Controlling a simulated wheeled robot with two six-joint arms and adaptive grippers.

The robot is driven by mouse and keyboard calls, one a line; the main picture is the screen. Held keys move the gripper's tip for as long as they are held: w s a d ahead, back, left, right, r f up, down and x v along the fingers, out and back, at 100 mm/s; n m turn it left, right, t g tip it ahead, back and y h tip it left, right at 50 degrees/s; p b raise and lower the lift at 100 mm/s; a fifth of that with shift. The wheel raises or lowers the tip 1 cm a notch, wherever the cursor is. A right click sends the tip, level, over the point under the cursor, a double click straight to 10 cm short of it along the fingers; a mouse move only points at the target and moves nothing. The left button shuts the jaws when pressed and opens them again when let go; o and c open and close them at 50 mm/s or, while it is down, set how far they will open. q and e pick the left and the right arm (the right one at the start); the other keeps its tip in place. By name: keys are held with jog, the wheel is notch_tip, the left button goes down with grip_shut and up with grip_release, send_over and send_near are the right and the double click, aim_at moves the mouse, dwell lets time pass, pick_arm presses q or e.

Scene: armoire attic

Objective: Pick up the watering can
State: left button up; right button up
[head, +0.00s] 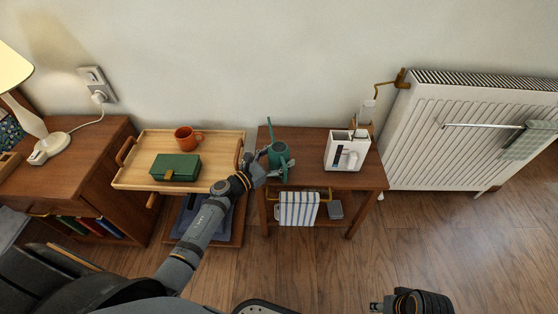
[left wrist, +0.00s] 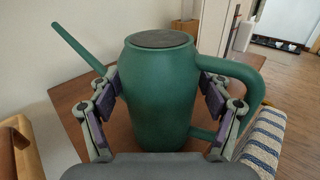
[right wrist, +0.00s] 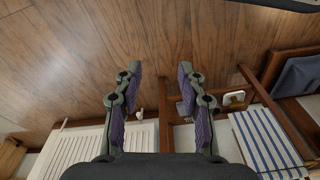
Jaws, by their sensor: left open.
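The green watering can (head: 277,156) stands upright on the left part of the small brown side table (head: 310,143). In the left wrist view the can (left wrist: 160,95) fills the middle, with its thin spout to the left and its handle to the right. My left gripper (head: 264,162) is at the can. In its wrist view the open fingers (left wrist: 160,100) stand on either side of the can's body; whether the pads touch it I cannot tell. My right gripper (head: 376,306) is low at the front, away from the table. In its wrist view the fingers (right wrist: 160,85) are apart with nothing between them.
A white holder (head: 347,150) stands on the table's right part. A striped towel (head: 298,209) hangs on the front rail. A white radiator (head: 450,130) is at right.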

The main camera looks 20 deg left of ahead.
pick_arm(q)
jog(key=shift+c, duration=0.2)
jog(key=c, duration=1)
jog(key=shift+r, duration=0.1)
jog(key=shift+c, duration=0.8)
